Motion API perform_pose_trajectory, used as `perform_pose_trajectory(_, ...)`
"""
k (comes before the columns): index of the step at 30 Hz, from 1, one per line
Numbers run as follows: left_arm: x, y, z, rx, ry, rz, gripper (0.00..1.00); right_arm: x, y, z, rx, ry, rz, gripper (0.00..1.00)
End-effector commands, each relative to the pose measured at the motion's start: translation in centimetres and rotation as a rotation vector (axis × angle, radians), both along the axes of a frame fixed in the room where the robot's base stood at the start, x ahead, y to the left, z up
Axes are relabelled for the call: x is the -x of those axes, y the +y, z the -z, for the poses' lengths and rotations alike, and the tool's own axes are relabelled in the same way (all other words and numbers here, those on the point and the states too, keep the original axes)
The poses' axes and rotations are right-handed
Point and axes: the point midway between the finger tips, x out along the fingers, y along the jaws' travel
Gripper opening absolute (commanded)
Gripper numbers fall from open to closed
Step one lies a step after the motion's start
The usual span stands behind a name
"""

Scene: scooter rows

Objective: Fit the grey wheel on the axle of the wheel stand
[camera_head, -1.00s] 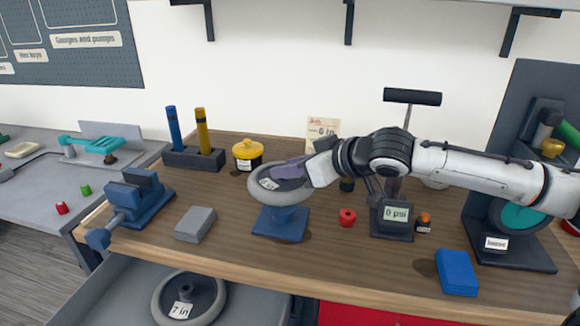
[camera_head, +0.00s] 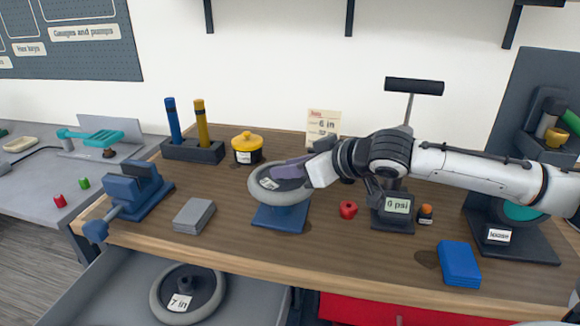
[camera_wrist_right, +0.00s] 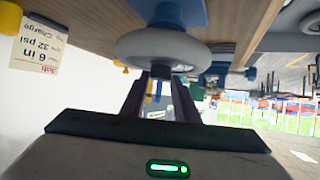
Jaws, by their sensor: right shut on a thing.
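The grey wheel (camera_head: 265,196) lies flat over the blue wheel stand (camera_head: 281,217) in the middle of the workbench. It has a dark hub and a white label too small to read. My right gripper (camera_head: 288,170) is shut on the wheel from the right. In the right wrist view the wheel (camera_wrist_right: 150,49) is between the purple fingers (camera_wrist_right: 158,90), with the blue stand (camera_wrist_right: 185,12) right against or close to it. The axle is hidden, so I cannot tell whether the wheel is seated on it. My left gripper is not in view.
A second grey wheel (camera_head: 160,302), labelled 7 in, lies in the open drawer. A card (camera_head: 322,123) reads 6 in.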

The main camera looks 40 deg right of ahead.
Motion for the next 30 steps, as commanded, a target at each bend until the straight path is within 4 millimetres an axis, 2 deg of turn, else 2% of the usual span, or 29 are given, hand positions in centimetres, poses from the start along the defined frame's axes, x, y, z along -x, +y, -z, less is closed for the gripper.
perform_pose_trajectory(30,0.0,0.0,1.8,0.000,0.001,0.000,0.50,-0.1,0.0,2.3,-0.001,-0.006,0.000,0.00)
